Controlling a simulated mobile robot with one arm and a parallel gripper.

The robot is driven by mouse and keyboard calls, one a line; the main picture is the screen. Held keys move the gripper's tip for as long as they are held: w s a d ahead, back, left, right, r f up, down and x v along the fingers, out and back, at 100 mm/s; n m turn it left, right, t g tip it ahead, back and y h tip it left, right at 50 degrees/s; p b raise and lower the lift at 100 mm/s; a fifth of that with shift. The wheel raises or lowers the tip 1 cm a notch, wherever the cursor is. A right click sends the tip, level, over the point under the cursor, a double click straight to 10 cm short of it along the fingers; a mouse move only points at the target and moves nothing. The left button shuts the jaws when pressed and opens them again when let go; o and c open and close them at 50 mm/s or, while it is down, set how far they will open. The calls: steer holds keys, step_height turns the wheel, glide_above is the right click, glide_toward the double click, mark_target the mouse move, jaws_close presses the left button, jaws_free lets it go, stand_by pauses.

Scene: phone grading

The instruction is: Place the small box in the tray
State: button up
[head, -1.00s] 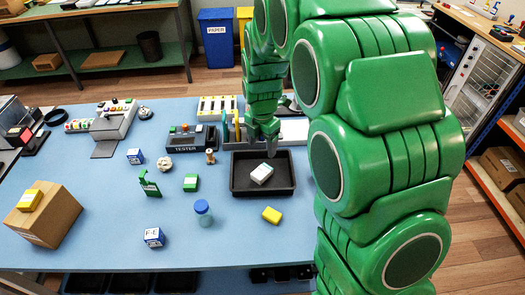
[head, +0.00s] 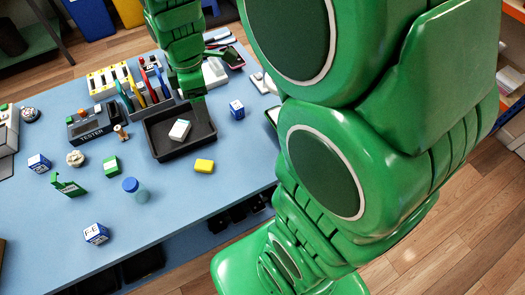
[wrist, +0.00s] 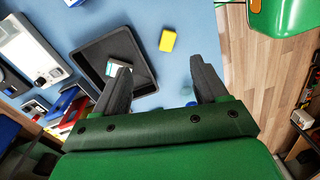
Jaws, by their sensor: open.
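The small box (head: 180,130), white with a green-grey side, lies inside the black tray (head: 163,154), on its floor near the middle. In the wrist view the box (wrist: 112,67) shows partly behind the left finger, and the tray (wrist: 92,50) lies at upper left. My gripper (wrist: 161,82) is open, its two dark fingers wide apart with nothing between them. In the head view my green wrist is by the tray's back edge, and the fingertips are hard to make out. I see no finger closed on the box.
A yellow block (head: 204,166) lies in front of the tray and a blue-white cube (head: 237,109) to its right. A blue-capped jar (head: 133,188), a green block (head: 111,164) and a tester (head: 88,127) stand left. Pens in a holder (head: 148,88) stand behind.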

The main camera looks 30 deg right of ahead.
steer(key=s+d+r+m, duration=0.2)
steer(key=s+m, duration=0.5)
steer(key=s, duration=0.4)
steer(key=s+d+r+m+g, duration=0.1)
steer(key=s+d+r+m, duration=0.1)
steer(key=s+m, duration=0.6)
steer(key=s, duration=0.3)
steer(key=shift+d+m, duration=0.3)
steer(key=shift+d, duration=0.05)
